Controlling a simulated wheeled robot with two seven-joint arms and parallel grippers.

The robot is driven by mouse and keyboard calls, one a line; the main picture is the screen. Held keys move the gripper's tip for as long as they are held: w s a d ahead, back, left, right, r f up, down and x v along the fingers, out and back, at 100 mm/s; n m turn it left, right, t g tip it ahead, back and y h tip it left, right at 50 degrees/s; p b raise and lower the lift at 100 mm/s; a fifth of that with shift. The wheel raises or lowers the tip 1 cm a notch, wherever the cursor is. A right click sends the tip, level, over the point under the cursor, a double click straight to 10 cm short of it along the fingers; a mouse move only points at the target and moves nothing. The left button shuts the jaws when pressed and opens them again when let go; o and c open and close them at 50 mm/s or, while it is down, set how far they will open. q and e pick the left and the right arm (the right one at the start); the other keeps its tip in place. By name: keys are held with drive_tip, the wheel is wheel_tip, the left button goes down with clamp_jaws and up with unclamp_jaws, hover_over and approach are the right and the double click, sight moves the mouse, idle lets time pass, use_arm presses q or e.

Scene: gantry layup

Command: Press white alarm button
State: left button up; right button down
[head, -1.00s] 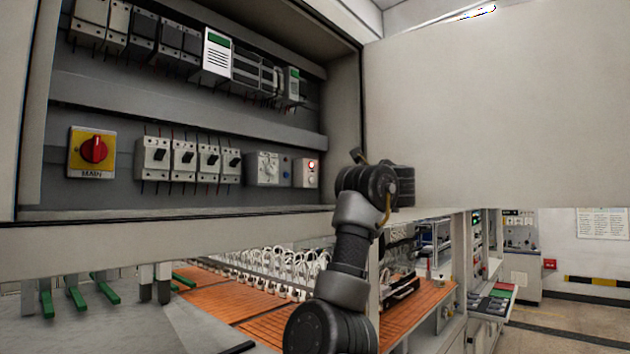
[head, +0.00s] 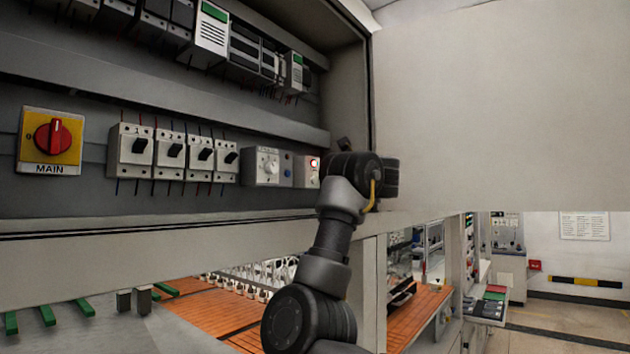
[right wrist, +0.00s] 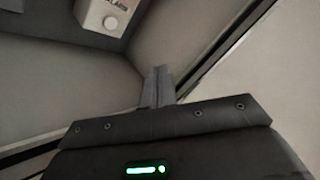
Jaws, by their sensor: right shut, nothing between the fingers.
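The alarm box (head: 306,172) is a small white unit at the right end of the lower row in the open cabinet, with a lit red lamp on it. In the head view my right wrist stands just right of the alarm box and hides the fingers. My left gripper is not in view.
Left of the alarm box are a dial unit (head: 267,166), several breakers (head: 171,152) and a red MAIN switch (head: 52,139). The open cabinet door (head: 490,110) fills the right. The cabinet's lower lip (head: 150,228) runs under the row. An orange work surface (head: 205,310) lies below.

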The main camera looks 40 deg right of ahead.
sight(314, 180)
drive_tip(key=w+p, duration=0.1)
drive_tip(key=w, duration=0.1)
drive_tip(key=w+a+p, duration=0.1)
drive_tip(key=w, duration=0.1)
drive_tip(key=shift+a, duration=0.1)
drive_tip(key=w, duration=0.1)
drive_tip(key=w+a, duration=0.1)
drive_tip(key=shift+w+f+p, duration=0.1)
drive_tip(key=shift+w+p, duration=0.2)
drive_tip(key=shift+p, duration=0.1)
drive_tip(key=shift+w+a, duration=0.1)
drive_tip(key=shift+w, duration=0.5)
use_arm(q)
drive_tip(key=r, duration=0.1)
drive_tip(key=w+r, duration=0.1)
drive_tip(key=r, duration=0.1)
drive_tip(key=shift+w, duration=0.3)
use_arm(e)
drive_tip(key=shift+w+a, duration=0.15)
drive_tip(key=shift+w, duration=0.15)
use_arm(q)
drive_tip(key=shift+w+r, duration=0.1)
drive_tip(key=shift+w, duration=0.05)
use_arm(e)
drive_tip(key=shift+w, duration=0.1)
drive_tip(key=shift+w+a, duration=0.1)
drive_tip(key=shift+w, duration=0.2)
